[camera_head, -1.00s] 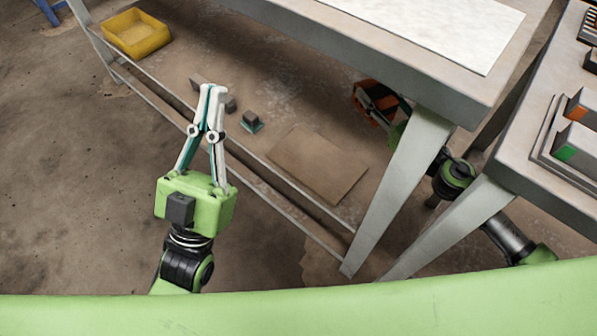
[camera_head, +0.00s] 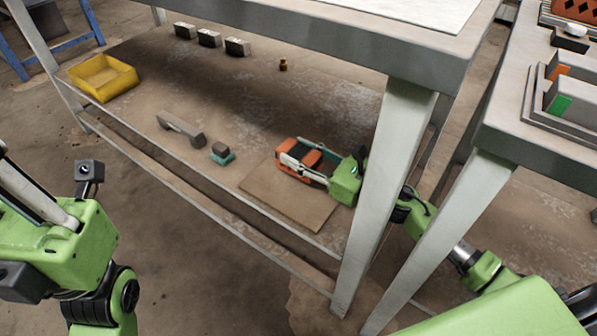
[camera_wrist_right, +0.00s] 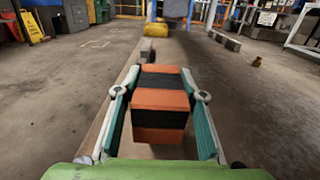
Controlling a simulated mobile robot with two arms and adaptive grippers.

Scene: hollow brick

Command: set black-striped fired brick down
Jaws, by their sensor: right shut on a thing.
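The black-striped fired brick (camera_head: 312,158), orange with dark bands, is between the fingers of my right gripper (camera_head: 298,160), low over the lower shelf. In the right wrist view the brick (camera_wrist_right: 160,102) sits between the two teal-lined fingers of the right gripper (camera_wrist_right: 160,95), which is shut on it. The brick shows over the far part of a flat brown board (camera_head: 300,205); I cannot tell whether it touches it. My left gripper (camera_head: 20,190) is at the left edge, partly cut off, with its fingertips out of view.
On the lower shelf are a yellow tray (camera_head: 101,80), a grey bar-shaped piece (camera_head: 180,130), a small teal-based block (camera_head: 222,154) and several dark blocks (camera_head: 209,38) at the back. A table leg (camera_head: 388,180) stands right of my right gripper. The near part of the board is bare.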

